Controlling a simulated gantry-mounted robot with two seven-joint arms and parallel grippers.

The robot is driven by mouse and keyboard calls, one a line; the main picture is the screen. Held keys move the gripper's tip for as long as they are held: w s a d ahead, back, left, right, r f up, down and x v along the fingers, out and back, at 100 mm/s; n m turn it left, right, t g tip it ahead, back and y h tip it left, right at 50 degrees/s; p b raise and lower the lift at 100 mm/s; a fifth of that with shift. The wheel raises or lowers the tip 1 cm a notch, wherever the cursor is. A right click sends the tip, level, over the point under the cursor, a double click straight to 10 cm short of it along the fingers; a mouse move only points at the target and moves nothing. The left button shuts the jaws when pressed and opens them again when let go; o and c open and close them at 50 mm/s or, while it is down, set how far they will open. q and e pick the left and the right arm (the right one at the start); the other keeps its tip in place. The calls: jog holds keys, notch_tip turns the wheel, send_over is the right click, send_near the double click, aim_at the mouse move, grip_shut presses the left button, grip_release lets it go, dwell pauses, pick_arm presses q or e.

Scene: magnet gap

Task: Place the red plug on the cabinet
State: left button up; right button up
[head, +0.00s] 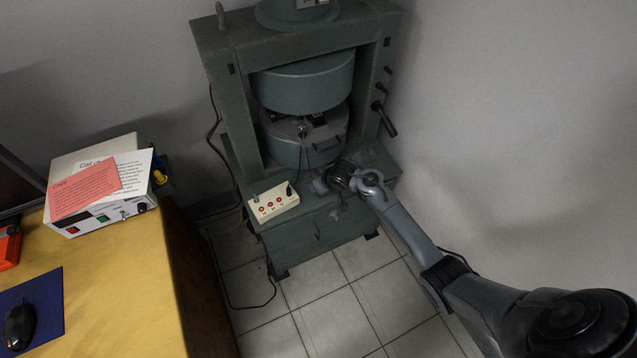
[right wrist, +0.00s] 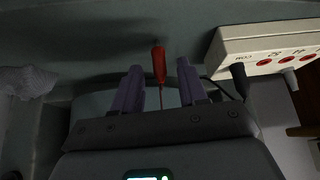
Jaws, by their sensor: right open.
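The red plug (right wrist: 159,62) shows in the right wrist view, with a thin red line running from it toward my palm. My right gripper (right wrist: 159,70) is open, one finger on each side of the plug, with a visible gap on both sides. Whether the plug rests on the cabinet surface is too dark to tell. In the head view my right gripper (head: 323,181) is low over the front of the grey-green cabinet (head: 318,232), and I cannot make out the plug there. My left gripper is not in view.
A white socket box (head: 272,203) with red sockets sits on the cabinet's left front; it also shows in the right wrist view (right wrist: 262,48). A dark plug (right wrist: 239,78) is beside it. The magnet (head: 305,85) stands behind. A wooden desk (head: 120,285) is at left.

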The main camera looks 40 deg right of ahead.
jog(key=p+v, duration=0.5)
jog(key=v, duration=0.4)
jog(key=s+a+r+n+g, duration=0.1)
jog(key=s+a+r, duration=0.1)
jog(key=s+a, duration=0.3)
jog(key=s+a+r+g, duration=0.1)
jog(key=s+a, duration=0.5)
jog(key=s, duration=0.7)
jog(key=s+a+r+n+g, duration=0.1)
jog(key=s+a+r, duration=0.2)
jog(key=s, duration=0.6)
jog(key=a, duration=0.2)
jog(key=shift+s+a+n+y, duration=0.25)
jog(key=shift+s+n+y, duration=0.05)
jog(key=shift+s, duration=0.05)
jog(key=shift+r, duration=0.2)
